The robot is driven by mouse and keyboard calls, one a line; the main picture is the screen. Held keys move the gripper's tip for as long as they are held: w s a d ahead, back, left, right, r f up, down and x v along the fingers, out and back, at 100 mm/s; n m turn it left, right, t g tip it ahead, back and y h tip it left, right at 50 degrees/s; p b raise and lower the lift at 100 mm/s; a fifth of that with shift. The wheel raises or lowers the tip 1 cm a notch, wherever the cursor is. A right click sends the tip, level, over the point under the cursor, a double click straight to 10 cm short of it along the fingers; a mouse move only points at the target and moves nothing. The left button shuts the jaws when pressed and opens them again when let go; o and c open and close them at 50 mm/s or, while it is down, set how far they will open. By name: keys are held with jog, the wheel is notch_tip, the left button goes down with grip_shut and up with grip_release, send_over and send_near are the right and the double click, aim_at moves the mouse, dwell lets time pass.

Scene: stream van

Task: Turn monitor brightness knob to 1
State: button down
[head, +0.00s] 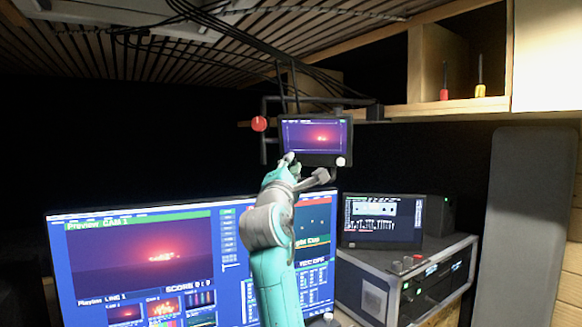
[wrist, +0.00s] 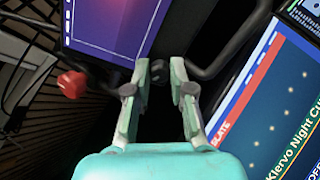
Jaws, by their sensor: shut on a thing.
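A small monitor (head: 315,137) with a purple-red picture hangs from a bracket in the head view. Its corner also shows at the upper left of the wrist view (wrist: 108,25). My gripper (head: 289,160) is at the monitor's lower left corner. In the wrist view its two fingers (wrist: 159,75) are shut on a small dark round knob (wrist: 158,71) beside the monitor's edge. The fingers hide the knob in the head view. I see no marking that shows its setting. A pale round knob (head: 341,161) sits at the monitor's lower right corner.
A red knob (head: 259,124) sits left of the monitor and also shows in the wrist view (wrist: 72,84). A large screen (head: 140,265) stands below. A rack case (head: 365,285) with a smaller screen (head: 381,221) is at right. Cables hang above.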

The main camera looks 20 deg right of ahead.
jog(key=shift+f, duration=0.1)
jog(key=c, duration=1)
grip_release()
jog(key=v, duration=1.2)
